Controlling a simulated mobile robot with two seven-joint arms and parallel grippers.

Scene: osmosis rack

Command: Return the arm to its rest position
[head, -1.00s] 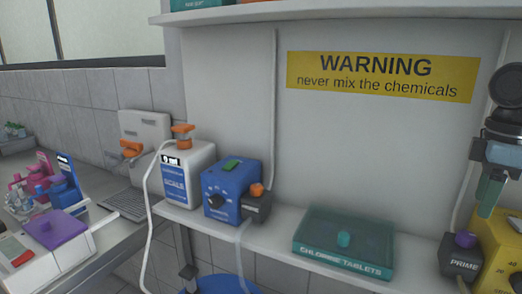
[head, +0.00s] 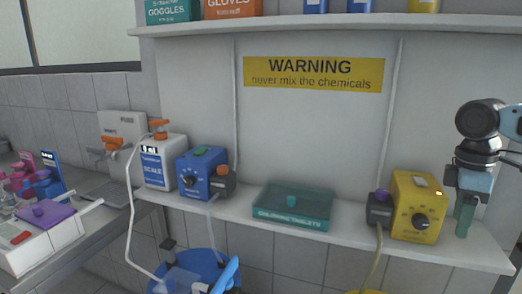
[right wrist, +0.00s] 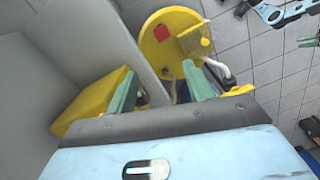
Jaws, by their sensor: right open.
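My right gripper (head: 465,215) hangs at the right end of the lower shelf, its green fingers pointing down, just right of the yellow dosing box (head: 418,205). In the right wrist view its two green fingers (right wrist: 160,90) are spread apart with nothing held between them. The yellow box (right wrist: 88,105) shows there close beside the left finger. Whether a finger touches the box or shelf I cannot tell. My left gripper is not clearly seen in either view.
The lower shelf (head: 345,232) holds a scale container (head: 155,172), a blue dosing box (head: 196,165) and a teal chlorine tablets case (head: 291,215). An upper shelf (head: 330,22) runs above. A yellow round tank (right wrist: 165,30) stands below. A blue bucket (head: 205,260) is at the bottom.

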